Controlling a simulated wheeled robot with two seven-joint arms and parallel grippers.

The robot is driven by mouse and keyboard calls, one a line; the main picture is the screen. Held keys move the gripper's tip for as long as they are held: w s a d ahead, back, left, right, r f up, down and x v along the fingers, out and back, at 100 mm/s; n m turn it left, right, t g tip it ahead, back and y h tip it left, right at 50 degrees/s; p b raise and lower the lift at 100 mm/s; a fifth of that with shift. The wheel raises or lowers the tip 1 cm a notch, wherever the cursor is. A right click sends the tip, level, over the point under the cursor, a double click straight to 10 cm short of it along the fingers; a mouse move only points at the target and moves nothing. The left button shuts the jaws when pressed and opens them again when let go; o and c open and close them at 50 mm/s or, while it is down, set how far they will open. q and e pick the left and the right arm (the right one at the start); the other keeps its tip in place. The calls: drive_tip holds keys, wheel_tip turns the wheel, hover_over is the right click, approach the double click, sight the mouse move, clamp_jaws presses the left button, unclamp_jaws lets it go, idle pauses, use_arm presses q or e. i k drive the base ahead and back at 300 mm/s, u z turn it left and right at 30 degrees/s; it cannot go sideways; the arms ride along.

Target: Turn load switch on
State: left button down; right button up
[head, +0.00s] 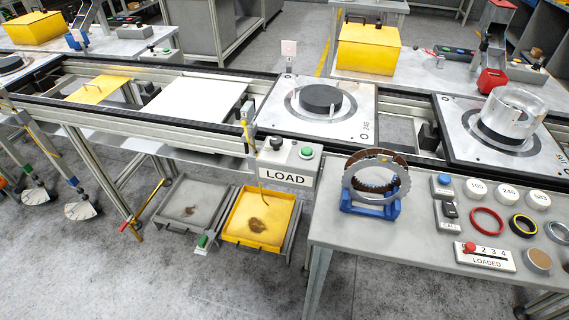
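The load switch box (287,163) is grey and is mounted on the front side of the conveyor, near the middle of the head view. It carries a white plate (283,176) reading LOAD. On its face are a black rotary knob (276,143) on the left and a green button (306,153) on the right. The knob's setting is too small to tell. Neither of my grippers shows in the head view, and nothing covers the box.
A conveyor (205,97) runs behind the box, bearing a pallet (358,120) with a dark disc. A grey worktable (335,230) at right holds a blue stand (370,206) with a ring, and a LOADED panel (484,258). A yellow tray (232,225) sits low below the box.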

sight(275, 141)
drive_tip(key=k, duration=1.25)
drive_tip(key=u, duration=0.6)
drive_tip(key=i, duration=1.5)
drive_tip(key=z, duration=0.5)
